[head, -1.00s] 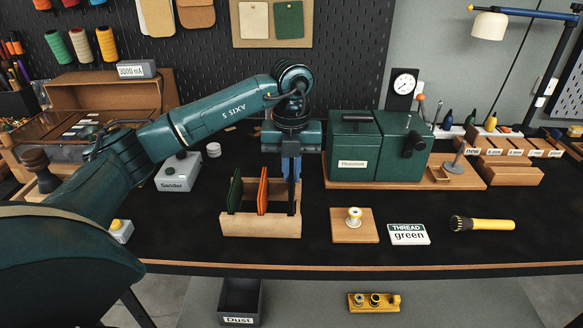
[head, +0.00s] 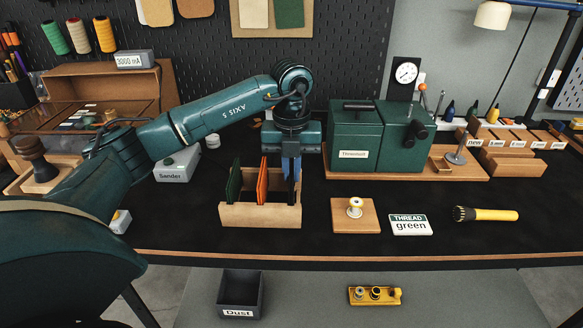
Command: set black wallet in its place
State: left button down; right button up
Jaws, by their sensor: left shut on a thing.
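A wooden rack (head: 260,216) stands on the dark bench in the middle of the head view. A green wallet (head: 234,184) stands upright in its left part and an orange wallet (head: 262,182) in its middle. My left gripper (head: 291,178) points straight down over the right end of the rack, shut on the black wallet (head: 295,193). The wallet is upright, seen nearly edge-on, with its lower part behind the rack's front wall. Whether it touches the rack's bottom cannot be seen. My right gripper is out of view.
A green press box (head: 353,141) stands right of the gripper on a wooden base. A grey sander box (head: 178,167) stands to the left.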

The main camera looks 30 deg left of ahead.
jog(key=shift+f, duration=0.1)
pick_arm(q)
jog(key=c, duration=1.5)
grip_release()
jog(key=shift+o, duration=0.2)
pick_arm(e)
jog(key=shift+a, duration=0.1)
